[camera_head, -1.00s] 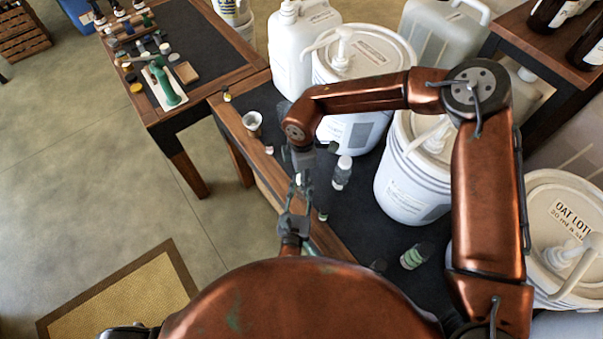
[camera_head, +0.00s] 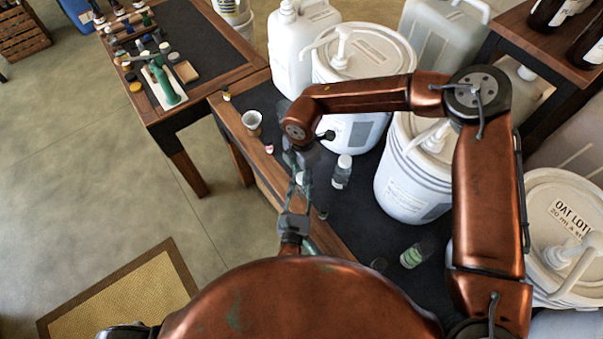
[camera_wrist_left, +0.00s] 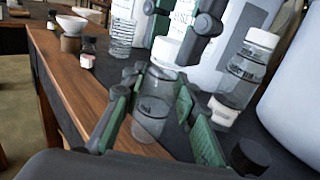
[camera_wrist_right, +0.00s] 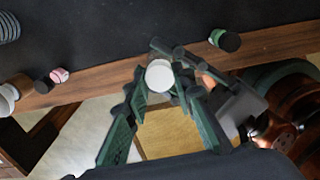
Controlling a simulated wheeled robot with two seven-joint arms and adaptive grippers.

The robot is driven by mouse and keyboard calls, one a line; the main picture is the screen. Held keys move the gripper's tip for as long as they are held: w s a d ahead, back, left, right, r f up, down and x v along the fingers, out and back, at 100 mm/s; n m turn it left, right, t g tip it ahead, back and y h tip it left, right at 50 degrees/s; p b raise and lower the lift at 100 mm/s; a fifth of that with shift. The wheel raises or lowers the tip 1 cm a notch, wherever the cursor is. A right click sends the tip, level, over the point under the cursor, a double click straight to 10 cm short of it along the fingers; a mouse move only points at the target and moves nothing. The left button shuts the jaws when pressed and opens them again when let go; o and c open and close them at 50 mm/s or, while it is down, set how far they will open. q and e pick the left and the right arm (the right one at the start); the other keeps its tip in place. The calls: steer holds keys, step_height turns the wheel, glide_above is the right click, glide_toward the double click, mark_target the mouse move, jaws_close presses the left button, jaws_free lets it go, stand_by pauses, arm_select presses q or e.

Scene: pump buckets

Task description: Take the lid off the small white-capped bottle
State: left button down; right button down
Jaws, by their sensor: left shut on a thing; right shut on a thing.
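The small clear bottle (camera_wrist_left: 150,112) stands between my left gripper's green-padded fingers (camera_wrist_left: 148,108), which are shut on its body. Its white cap (camera_wrist_left: 165,50) is at the bottle's top, between my right gripper's fingertips (camera_wrist_left: 182,35) coming down from above. In the right wrist view the round white cap (camera_wrist_right: 159,76) shows from above between the right fingertips (camera_wrist_right: 160,72). I cannot tell whether there is a gap between cap and bottle. In the head view both grippers meet near the table's left edge, with the white cap (camera_head: 300,178) partly hidden.
Another white-capped clear bottle (camera_head: 342,172) stands close to the right. A green-labelled bottle (camera_head: 416,254) stands nearer me. Large white buckets (camera_head: 412,185) with pumps crowd the right side. A small cup (camera_head: 252,121) stands near the table's wooden edge (camera_head: 235,128).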

steer(key=shift+w+n, duration=0.1)
steer(key=shift+n, duration=0.6)
steer(key=c, duration=1.6)
jaws_free()
steer(key=shift+r, duration=0.1)
step_height(320, 180, up, 4)
steer(key=shift+r, duration=0.15)
steer(key=shift+c, duration=0.6)
step_height(320, 180, up, 3)
steer(key=m, duration=0.4)
steer(key=shift+m, duration=0.4)
steer(key=shift+d+m, duration=0.1)
steer(key=shift+m, duration=0.6)
steer(key=shift+f, duration=3.8)
steer(key=shift+c, duration=0.4)
